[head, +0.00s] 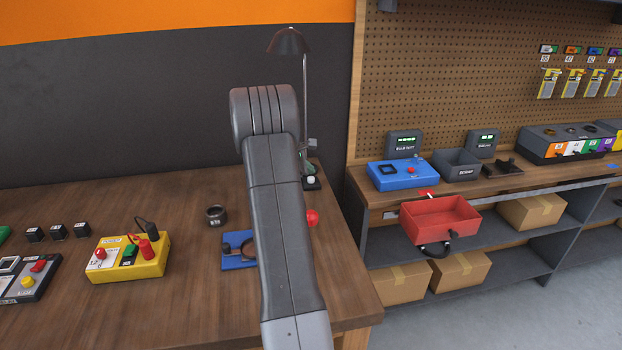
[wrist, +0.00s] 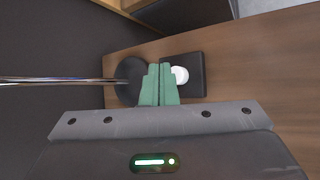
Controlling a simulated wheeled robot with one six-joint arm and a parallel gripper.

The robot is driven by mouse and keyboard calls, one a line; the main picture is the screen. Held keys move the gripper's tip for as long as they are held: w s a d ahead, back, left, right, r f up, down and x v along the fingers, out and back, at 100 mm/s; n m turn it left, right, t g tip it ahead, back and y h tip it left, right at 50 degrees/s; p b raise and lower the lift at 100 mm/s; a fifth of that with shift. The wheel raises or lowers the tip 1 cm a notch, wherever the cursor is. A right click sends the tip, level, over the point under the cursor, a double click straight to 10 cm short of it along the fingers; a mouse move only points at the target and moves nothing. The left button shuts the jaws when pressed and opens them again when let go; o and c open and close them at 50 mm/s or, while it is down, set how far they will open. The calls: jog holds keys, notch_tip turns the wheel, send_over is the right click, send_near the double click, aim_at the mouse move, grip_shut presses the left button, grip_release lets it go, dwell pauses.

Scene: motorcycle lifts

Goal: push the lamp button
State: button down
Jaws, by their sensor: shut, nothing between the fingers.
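The lamp has a dark shade (head: 288,40) on a thin metal pole (head: 305,100) at the back of the wooden bench. Its black round base (wrist: 126,75) and chrome pole (wrist: 50,81) show in the wrist view. The lamp button is a white round knob (wrist: 181,75) on a black square plate (wrist: 195,88), beside the base; in the head view, the white button (head: 311,180) shows just right of my arm. My gripper (wrist: 159,70) is shut and empty, its green fingertips just left of the button in the wrist view and overlapping the plate's edge. I cannot tell their height above it.
The bench (head: 190,300) holds a yellow button box (head: 125,270), a dark ring (head: 215,214) and a blue item (head: 238,262) partly behind my arm. A red round object (head: 312,218) lies by the right edge. A shelf unit with a red bin (head: 440,208) stands to the right.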

jog(key=shift+f, duration=0.1)
jog(key=shift+f+b, duration=0.35)
jog(key=shift+b, duration=0.05)
jog(key=shift+f+b, duration=0.5)
jog(key=shift+f, duration=0.05)
dwell(0.8)
jog(key=shift+r, duration=0.1)
jog(key=shift+r+p, duration=0.7)
jog(key=shift+r, duration=0.2)
jog(key=shift+r, duration=0.1)
notch_tip(320, 180, up, 5)
jog(key=p, duration=0.3)
jog(key=shift+p, duration=0.3)
